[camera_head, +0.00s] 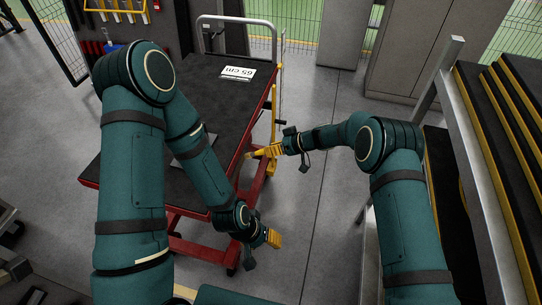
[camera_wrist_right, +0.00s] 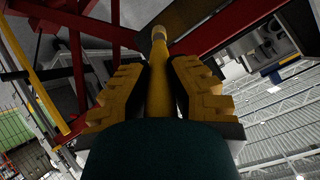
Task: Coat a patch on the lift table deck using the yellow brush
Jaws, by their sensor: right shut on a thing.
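The lift table deck (camera_head: 225,100) is black with a red edge and stands left of centre in the head view. A flat grey area (camera_head: 190,150) lies on it, partly hidden by my left arm. My right gripper (camera_head: 268,151) is by the deck's right side, shut on the yellow brush. In the right wrist view the brush's yellow handle (camera_wrist_right: 158,75) sits between the finger pads, with its pale end pointing away toward red framework. I cannot tell whether it touches anything. My left gripper (camera_head: 273,238) is low, in front of the table; its jaw opening is unclear.
A white "65 cm" sign (camera_head: 238,73) lies at the deck's far end, before a metal push handle (camera_head: 222,20). A rack with black, yellow-edged panels (camera_head: 505,110) stands at right. Grey cabinets (camera_head: 410,50) stand behind. The floor (camera_head: 315,220) between table and rack is clear.

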